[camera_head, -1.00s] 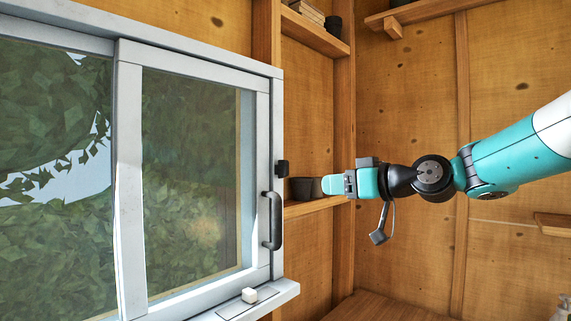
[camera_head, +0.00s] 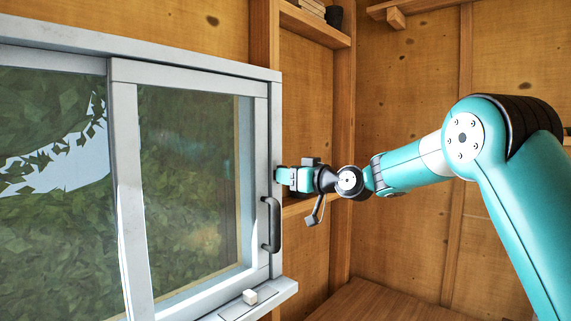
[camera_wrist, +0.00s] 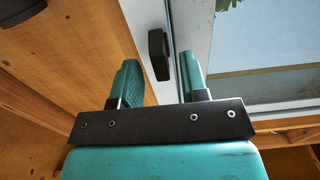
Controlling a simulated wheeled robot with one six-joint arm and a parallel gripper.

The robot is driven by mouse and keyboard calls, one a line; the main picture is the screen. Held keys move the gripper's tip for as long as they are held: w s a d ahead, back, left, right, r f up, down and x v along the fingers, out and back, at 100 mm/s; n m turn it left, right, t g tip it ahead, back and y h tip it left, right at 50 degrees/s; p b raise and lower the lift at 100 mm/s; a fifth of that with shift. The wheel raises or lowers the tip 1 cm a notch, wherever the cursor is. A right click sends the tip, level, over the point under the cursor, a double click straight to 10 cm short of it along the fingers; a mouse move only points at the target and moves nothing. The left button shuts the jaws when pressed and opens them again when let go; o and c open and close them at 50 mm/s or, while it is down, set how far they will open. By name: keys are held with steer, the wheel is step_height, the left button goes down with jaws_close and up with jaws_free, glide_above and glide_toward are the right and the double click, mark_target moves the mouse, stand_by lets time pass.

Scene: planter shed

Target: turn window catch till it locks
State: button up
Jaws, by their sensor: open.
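The window catch (camera_wrist: 158,55) is a small black upright piece on the white window frame. In the wrist view it shows between the two teal fingertips of my gripper (camera_wrist: 159,62), with a gap on either side. I cannot tell how deep between the fingers it sits. In the head view my gripper (camera_head: 280,178) is at the right edge of the window frame (camera_head: 262,150), at the catch's height, and hides the catch. The fingers are apart and hold nothing.
A dark upright pull handle (camera_head: 271,225) is on the frame just below my gripper. A wooden shelf (camera_head: 314,25) is above.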

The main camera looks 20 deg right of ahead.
steer(key=shift+w+a, duration=0.45)
steer(key=shift+w, duration=0.15)
jaws_close()
